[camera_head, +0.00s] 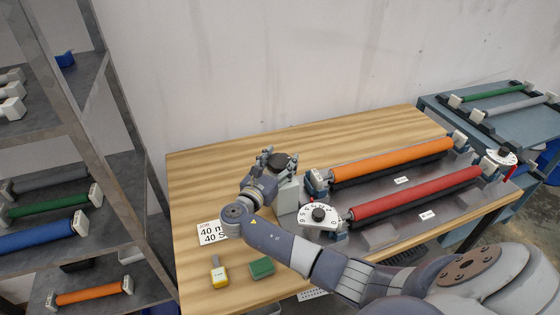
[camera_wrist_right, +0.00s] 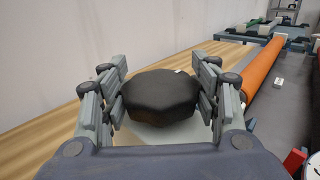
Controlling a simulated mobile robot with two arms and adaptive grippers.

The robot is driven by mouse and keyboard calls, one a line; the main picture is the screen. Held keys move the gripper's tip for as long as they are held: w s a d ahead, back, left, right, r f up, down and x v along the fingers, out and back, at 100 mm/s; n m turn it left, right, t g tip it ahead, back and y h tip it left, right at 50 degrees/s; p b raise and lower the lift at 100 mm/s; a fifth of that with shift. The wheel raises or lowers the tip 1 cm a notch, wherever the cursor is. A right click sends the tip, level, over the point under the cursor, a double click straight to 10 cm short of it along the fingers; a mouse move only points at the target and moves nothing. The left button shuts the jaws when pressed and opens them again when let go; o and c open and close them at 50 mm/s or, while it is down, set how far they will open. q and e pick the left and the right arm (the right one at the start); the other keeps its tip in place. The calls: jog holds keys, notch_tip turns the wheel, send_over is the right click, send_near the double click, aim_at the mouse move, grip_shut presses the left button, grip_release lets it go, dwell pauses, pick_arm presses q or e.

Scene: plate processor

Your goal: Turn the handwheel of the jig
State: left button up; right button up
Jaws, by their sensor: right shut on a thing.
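The handwheel is a black faceted knob (camera_wrist_right: 162,97) at the left end of the jig. In the right wrist view it fills the space between the fingers of my right gripper (camera_wrist_right: 163,100), which is shut on it from both sides. In the head view the handwheel (camera_head: 279,160) shows partly between the fingers of my right gripper (camera_head: 270,160), above a light grey block (camera_head: 288,196). The jig's grey base plate (camera_head: 381,228) carries an orange roller (camera_head: 392,160) and a red roller (camera_head: 415,195). My left gripper does not show.
A white dial (camera_head: 319,217) stands at the jig's front left and another dial (camera_head: 501,157) at its right. A yellow-and-white block (camera_head: 219,276), a green block (camera_head: 261,268) and a printed card (camera_head: 212,232) lie on the wooden table (camera_head: 200,175). A roller shelf (camera_head: 62,160) stands left.

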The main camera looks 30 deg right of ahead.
jog(key=m+g+b, duration=0.1)
jog(key=g, duration=0.1)
jog(key=m+g+h+b, duration=0.1)
jog(key=shift+w+a+f+m+g+h, duration=0.1)
jog(key=shift+m+g+h, duration=0.2)
jog(key=shift+g, duration=0.1)
jog(key=m+g+b, duration=0.2)
jog(key=g+b, duration=0.2)
jog(key=m+g+b, duration=0.3)
jog(key=b, duration=0.1)
jog(key=shift+g+h, duration=0.3)
jog(key=shift+g, duration=0.1)
jog(key=shift+m+g+b, duration=0.5)
jog(key=shift+g+b, duration=0.2)
jog(key=shift+b, duration=0.25)
jog(key=shift+r, duration=0.2)
jog(key=o, duration=1.1)
